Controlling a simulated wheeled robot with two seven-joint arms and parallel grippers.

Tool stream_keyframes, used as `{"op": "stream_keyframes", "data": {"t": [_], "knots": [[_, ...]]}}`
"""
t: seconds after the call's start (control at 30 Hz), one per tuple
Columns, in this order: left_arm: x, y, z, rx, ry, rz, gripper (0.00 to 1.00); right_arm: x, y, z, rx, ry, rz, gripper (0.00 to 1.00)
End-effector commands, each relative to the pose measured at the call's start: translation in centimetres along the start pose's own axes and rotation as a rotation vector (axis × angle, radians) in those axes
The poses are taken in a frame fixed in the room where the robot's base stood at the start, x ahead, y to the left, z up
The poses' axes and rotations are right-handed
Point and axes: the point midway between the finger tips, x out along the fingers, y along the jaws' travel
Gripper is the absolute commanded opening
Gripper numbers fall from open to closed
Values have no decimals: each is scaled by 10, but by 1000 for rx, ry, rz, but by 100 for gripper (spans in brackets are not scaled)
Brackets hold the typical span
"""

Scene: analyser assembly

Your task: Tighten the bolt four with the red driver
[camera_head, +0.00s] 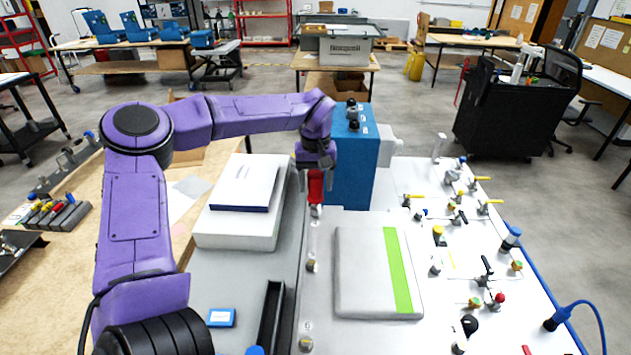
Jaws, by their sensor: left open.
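My left gripper (316,188) points down at the far end of the grey base plate, in front of the blue box. The red driver (316,186) stands upright between its fingers, which are open around it. The driver's lower end is at a bolt position in the far part of the bolt row; the tip contact is too small to tell. Nearer along that row, a bolt (311,265) and another bolt (306,343) stand on the plate. I cannot tell which one is bolt four. My right gripper is not in view.
A blue box (352,165) stands just behind the driver. A white box with a book (244,190) lies to the left, a grey case with a green stripe (365,272) to the right. A white panel with several valves (450,215) fills the right side.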

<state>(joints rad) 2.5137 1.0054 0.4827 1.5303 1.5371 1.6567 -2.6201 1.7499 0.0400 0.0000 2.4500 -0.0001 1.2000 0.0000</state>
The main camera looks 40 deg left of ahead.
Motion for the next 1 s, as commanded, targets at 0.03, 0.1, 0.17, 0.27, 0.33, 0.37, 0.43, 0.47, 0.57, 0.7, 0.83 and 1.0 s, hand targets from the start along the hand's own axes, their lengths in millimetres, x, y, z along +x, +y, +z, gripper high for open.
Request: {"op": "stream_keyframes", "data": {"t": [0.03,0.1,0.17,0.27,0.33,0.37,0.43,0.47,0.57,0.7,0.83,1.0], "knots": [[0,0,0,-102,-1,0,61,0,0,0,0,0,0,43],[1,0,0,-260,-1,1,61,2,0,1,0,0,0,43],[2,1,-1,-397,-1,0,61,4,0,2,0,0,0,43],[3,1,-1,-628,0,0,61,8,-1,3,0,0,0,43],[3,1,-2,-789,1,0,61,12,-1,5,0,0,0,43],[3,1,-2,-860,0,0,61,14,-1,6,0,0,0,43],[4,2,-2,-1024,0,1,61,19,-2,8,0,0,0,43],[4,2,-2,-1095,0,1,61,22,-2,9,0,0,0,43],[5,2,-2,-1334,0,1,61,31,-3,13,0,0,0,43],[6,3,-3,-1654,1,2,61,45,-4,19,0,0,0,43],[2,3,-3,-1818,1,0,61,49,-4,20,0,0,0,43],[0,3,-3,-1834,0,-1,61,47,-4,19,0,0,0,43]]}}
